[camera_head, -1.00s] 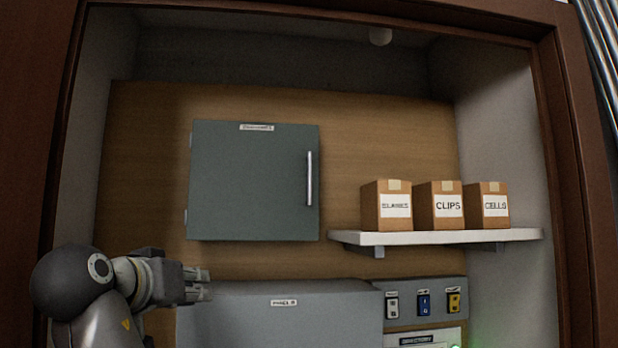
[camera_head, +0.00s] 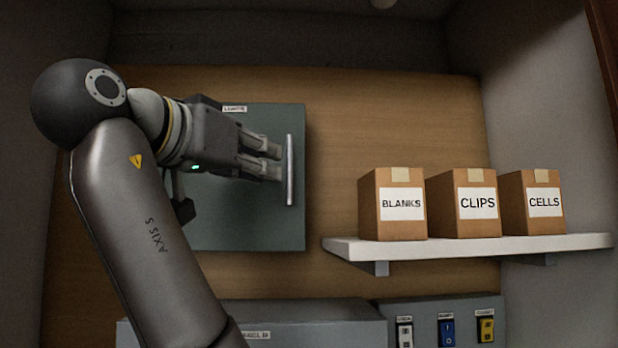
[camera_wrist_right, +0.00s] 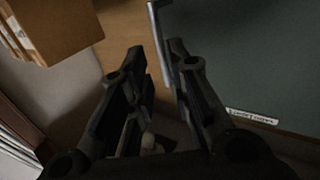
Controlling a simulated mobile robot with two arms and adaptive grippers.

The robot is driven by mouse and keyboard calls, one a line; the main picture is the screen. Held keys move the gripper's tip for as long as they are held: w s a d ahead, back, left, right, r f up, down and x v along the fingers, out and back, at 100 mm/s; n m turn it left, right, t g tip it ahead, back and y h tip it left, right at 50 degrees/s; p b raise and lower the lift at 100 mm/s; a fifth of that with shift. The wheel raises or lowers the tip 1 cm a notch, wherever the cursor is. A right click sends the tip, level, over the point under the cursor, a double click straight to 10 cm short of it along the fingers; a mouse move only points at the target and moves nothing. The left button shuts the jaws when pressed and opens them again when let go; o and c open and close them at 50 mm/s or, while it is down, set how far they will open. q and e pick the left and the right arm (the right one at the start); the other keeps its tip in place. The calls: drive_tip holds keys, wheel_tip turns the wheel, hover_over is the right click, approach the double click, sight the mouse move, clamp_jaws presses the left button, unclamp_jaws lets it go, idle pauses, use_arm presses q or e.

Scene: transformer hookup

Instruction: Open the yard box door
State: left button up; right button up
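A grey-green wall box (camera_head: 255,225) is mounted on the wooden back panel, its door shut flat. A small label (camera_head: 235,109) sits at its top; I cannot read it surely, so I cannot confirm that this is the yard box. A vertical metal bar handle (camera_head: 290,170) is on the door's right side. My right gripper (camera_head: 272,162) is in front of the door with its fingertips close to the handle. In the right wrist view the fingers (camera_wrist_right: 157,58) are apart, and the handle (camera_wrist_right: 158,30) shows at the gap between their tips. Contact cannot be told. My left gripper is not in view.
A white shelf (camera_head: 470,248) right of the box holds cartons marked BLANKS (camera_head: 375,218), CLIPS (camera_head: 477,231) and CELLS (camera_head: 530,228). Below are a grey cabinet (camera_head: 310,320) and a switch panel (camera_head: 465,310). Bare wooden panel lies between box and shelf.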

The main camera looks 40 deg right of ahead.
sight(287, 167)
drive_tip(key=d+p, duration=0.1)
drive_tip(key=w+d+r+p, duration=0.1)
drive_tip(key=p, duration=0.1)
drive_tip(key=shift+r, duration=0.15)
drive_tip(key=x, duration=0.2)
drive_tip(key=p+x, duration=0.1)
drive_tip(key=x, duration=0.1)
drive_tip(key=shift+d+f, duration=0.1)
drive_tip(key=shift+f, duration=0.15)
drive_tip(key=shift+p+x, duration=0.35)
drive_tip(key=shift+x, duration=0.75)
drive_tip(key=shift+s+a+f, duration=0.1)
drive_tip(key=shift+a, duration=0.35)
drive_tip(key=shift+c, duration=0.2)
drive_tip(key=shift+d, duration=0.1)
clamp_jaws()
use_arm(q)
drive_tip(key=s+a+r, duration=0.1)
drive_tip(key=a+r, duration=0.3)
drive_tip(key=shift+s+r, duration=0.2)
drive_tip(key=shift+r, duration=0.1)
